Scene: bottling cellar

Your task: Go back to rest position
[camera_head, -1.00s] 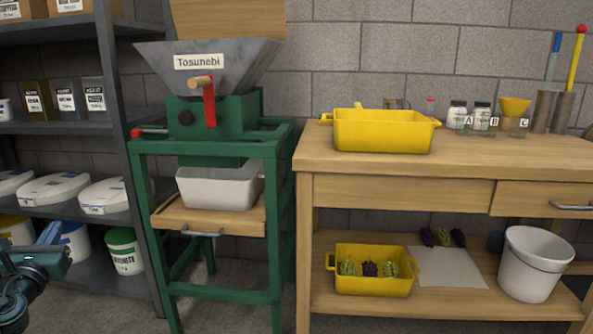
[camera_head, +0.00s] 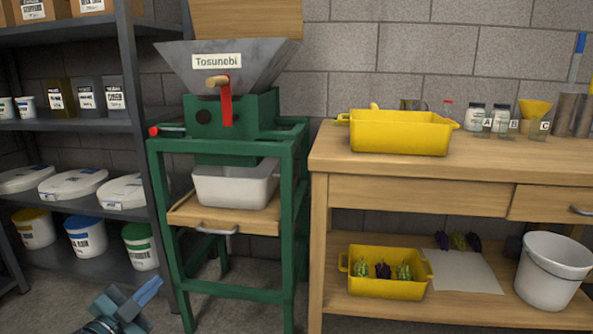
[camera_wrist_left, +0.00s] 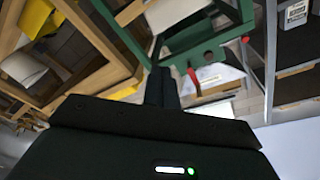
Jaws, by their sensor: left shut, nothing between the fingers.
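My left gripper (camera_head: 148,290) is low at the bottom left of the head view, in front of the shelf and the green stand, with its blue fingers together and pointing up to the right. In the left wrist view its dark fingers (camera_wrist_left: 161,86) are also together, with nothing between them. It touches nothing that I can see. My right gripper is in neither view.
A green mill stand (camera_head: 290,215) with a grey hopper (camera_head: 225,75) stands right of a metal shelf (camera_head: 140,160). A wooden workbench (camera_head: 420,190) on the right bears a yellow crate (camera_head: 400,135). A white bucket (camera_head: 550,275) and another yellow crate (camera_head: 385,288) stand below.

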